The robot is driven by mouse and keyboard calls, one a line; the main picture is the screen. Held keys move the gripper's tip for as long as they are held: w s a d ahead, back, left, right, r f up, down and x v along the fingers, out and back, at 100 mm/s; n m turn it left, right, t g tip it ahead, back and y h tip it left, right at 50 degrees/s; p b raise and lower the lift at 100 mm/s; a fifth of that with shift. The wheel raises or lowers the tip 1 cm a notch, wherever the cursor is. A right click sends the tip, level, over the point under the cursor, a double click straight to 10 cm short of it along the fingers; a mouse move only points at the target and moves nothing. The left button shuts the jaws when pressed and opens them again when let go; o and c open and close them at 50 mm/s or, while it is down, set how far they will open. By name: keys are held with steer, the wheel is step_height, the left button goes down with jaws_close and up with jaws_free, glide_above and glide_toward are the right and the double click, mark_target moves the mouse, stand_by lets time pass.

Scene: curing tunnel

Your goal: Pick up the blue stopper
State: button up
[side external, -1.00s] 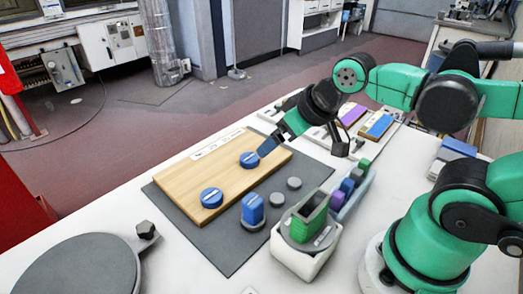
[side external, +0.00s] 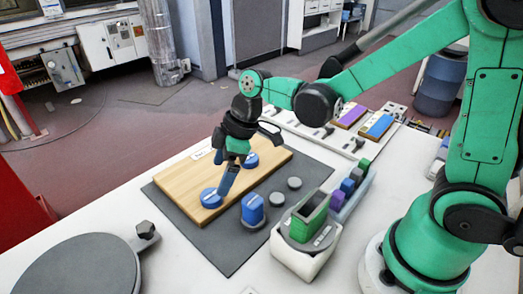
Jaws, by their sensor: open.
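Several blue pieces are in the side external view, and I cannot tell which one is the stopper. A blue round piece with a white mark (side external: 209,198) lies on the near end of the wooden board (side external: 180,190). A second blue round piece (side external: 252,161) lies farther back on the board, partly hidden by my gripper. Contact cannot be told.
Two small grey discs (side external: 277,199) (side external: 294,183) lie on the dark mat (side external: 228,242). A white holder (side external: 306,262) with a green box stands right of them, before a rack of coloured blocks (side external: 352,188). A large grey disc (side external: 82,268) is at front left.

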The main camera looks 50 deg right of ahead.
mark_target(213, 195)
steer(key=shift+x, duration=3)
steer(key=shift+a, duration=0.1)
steer(key=c, duration=1.3)
